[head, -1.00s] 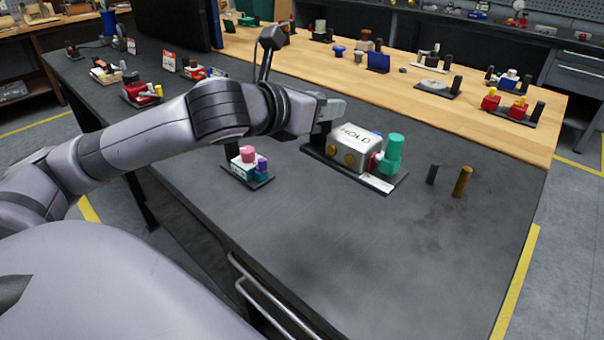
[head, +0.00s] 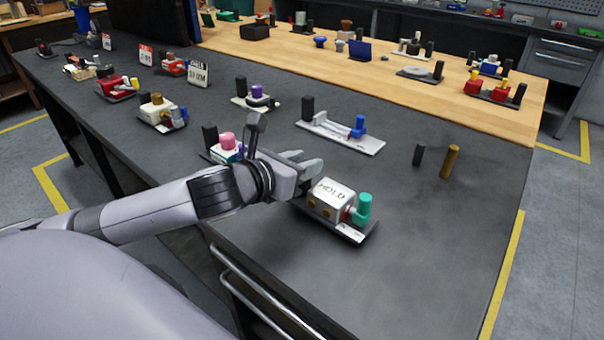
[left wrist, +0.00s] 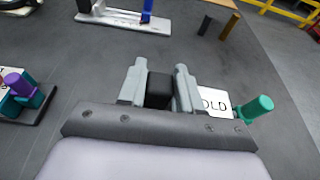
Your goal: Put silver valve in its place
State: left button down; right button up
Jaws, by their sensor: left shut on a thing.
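The silver valve appears to be the silver-grey block marked HOLD (head: 331,192), with gold knobs and a teal-capped knob (head: 364,205), on a dark base plate. My left gripper (head: 306,168) is at its left end, shut on its black post. In the left wrist view the black post (left wrist: 159,90) is between the fingers (left wrist: 159,80), and part of the HOLD block (left wrist: 214,103) shows at right. The unit is at or just above the dark bench top; I cannot tell if it touches. My right gripper is not in view.
A silver plate unit with a blue knob (head: 358,127) stands behind. A pink-topped unit (head: 228,142) is close left of the gripper. Black (head: 418,155) and brown (head: 450,161) pegs stand at right. The bench's front right is clear.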

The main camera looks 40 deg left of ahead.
pick_arm(q)
notch_tip(320, 180, down, 2)
jog(key=c, duration=0.8)
grip_release()
jog(key=shift+s, duration=0.1)
jog(key=shift+s+r, duration=0.15)
jog(key=shift+s, duration=0.4)
jog(key=p+v, duration=0.6)
jog(key=v, duration=0.4)
jog(key=shift+s+r+p, duration=0.2)
jog(key=shift+s+p, duration=0.1)
jog(key=shift+s, duration=0.05)
